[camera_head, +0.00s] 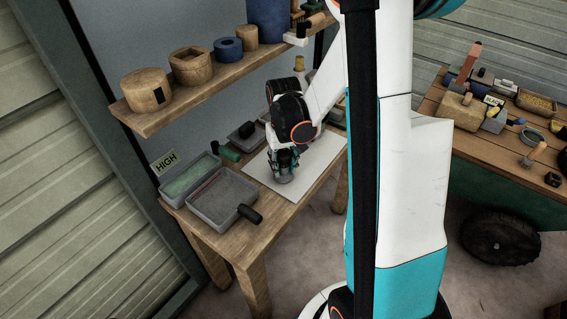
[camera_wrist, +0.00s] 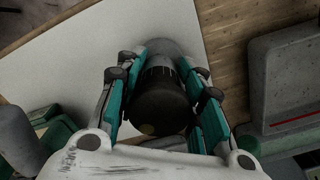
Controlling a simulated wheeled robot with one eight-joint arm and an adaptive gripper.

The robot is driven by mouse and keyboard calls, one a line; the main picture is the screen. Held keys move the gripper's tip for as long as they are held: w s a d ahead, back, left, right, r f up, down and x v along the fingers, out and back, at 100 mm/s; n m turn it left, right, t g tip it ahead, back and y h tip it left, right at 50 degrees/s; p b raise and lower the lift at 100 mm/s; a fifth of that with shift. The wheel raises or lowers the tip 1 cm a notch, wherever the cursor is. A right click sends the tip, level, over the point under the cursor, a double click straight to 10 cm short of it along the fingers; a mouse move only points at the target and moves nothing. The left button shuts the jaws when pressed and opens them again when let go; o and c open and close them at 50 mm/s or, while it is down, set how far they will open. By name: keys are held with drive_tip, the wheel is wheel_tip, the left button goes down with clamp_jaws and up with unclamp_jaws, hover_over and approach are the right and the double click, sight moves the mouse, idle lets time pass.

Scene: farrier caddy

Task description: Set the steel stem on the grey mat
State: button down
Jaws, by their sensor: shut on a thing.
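The grey mat (camera_head: 312,172) is a pale sheet on the small wooden workbench, and it fills much of the wrist view (camera_wrist: 75,60). My gripper (camera_head: 286,170) is over the mat, pointing down. In the wrist view my gripper (camera_wrist: 165,100) is shut on the steel stem (camera_wrist: 160,100), which shows a dark round near end and a lighter grey metal far end. The stem looks roughly upright, with its far end close to the mat. I cannot tell whether it touches. In the head view the stem is mostly hidden by my gripper.
A green cylinder (camera_head: 229,153) lies near the mat's left edge. A shelf (camera_head: 190,92) with wooden blocks hangs above. Another cluttered bench (camera_head: 455,130) is at right.

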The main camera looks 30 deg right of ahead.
drive_tip(key=shift+f, duration=0.2)
drive_tip(key=c, duration=1)
unclamp_jaws()
wheel_tip(320, 180, up, 12)
